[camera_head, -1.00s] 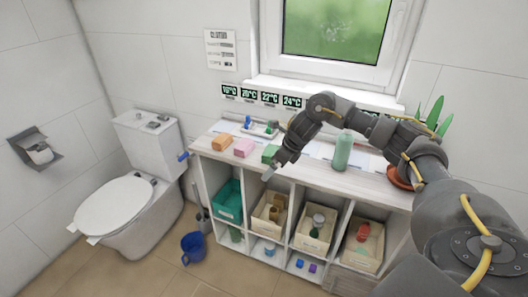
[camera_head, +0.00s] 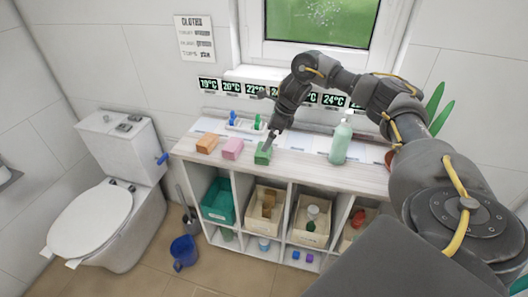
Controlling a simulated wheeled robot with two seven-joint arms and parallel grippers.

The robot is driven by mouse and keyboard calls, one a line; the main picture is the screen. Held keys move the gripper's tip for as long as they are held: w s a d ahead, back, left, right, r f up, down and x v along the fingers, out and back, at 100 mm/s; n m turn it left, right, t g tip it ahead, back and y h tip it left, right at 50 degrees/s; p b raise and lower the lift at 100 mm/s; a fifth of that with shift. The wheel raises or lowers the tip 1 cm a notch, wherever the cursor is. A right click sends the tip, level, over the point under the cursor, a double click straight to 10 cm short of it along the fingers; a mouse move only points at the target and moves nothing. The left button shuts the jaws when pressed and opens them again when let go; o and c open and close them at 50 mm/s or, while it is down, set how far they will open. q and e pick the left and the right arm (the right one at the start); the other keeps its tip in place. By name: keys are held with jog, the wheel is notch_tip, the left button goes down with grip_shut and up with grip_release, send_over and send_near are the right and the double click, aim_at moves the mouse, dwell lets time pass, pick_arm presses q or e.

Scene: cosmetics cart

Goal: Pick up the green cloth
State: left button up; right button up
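The green cloth (camera_head: 263,156) is a small folded green block on the light wooden top of the shelf unit, right of a pink one. My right gripper (camera_head: 270,138), on the arm coming in from the right, points down just above and behind the green cloth. Its fingertips overlap the cloth's upper edge in the picture, and I cannot tell whether they touch it. The fingers are too small to show whether they are open or shut. My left gripper is not in view.
A pink cloth (camera_head: 232,148) and an orange cloth (camera_head: 207,144) lie to the left. A green pump bottle (camera_head: 341,141) stands to the right. A small tray (camera_head: 245,127) with bottles is behind. Bins fill the shelf unit (camera_head: 379,181) below. A toilet (camera_head: 105,215) and blue bucket (camera_head: 184,251) stand left.

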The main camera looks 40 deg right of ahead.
jog(key=shift+x, duration=1.15)
jog(key=shift+w+f, duration=0.1)
jog(key=shift+w, duration=0.05)
jog(key=shift+f+p, duration=0.15)
jog(key=shift+p, duration=0.25)
jog(key=p+x, duration=0.1)
jog(key=x, duration=0.2)
jog(key=shift+a+f+p, duration=0.1)
jog(key=shift+f+p, duration=0.25)
jog(key=shift+f, duration=0.05)
jog(key=shift+w+a+f, duration=0.1)
jog(key=shift+w+f, duration=0.05)
jog(key=shift+f, duration=0.35)
jog(key=c, duration=1)
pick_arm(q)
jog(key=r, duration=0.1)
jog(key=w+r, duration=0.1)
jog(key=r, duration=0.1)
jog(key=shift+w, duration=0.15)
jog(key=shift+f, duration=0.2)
pick_arm(e)
jog(key=shift+r, duration=0.15)
